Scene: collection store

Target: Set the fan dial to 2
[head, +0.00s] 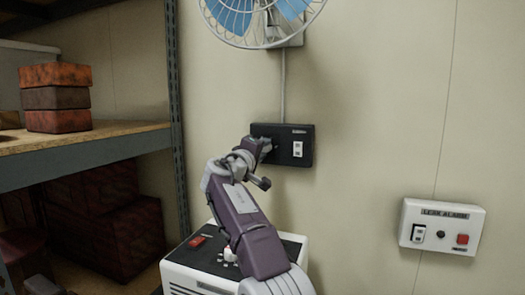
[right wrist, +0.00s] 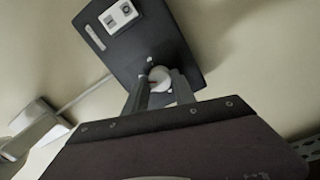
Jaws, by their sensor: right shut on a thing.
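The fan's black control box (head: 297,130) is fixed to the wall below the fan (head: 262,12). It carries a small white switch plate on its right part in the head view. My right gripper (head: 266,147) is at the box's left part and hides the dial there. In the right wrist view the pale round dial (right wrist: 159,76) sits on the box (right wrist: 165,38) between the two fingers of my right gripper (right wrist: 161,82), which is shut on it. The dial's pointer and its numbers are too small to read.
A white leak alarm box (head: 441,228) with a red button is on the wall at the right. A white machine with a black top (head: 186,253) stands below my right arm. A shelf (head: 95,135) with stacked boxes (head: 57,97) is at the left.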

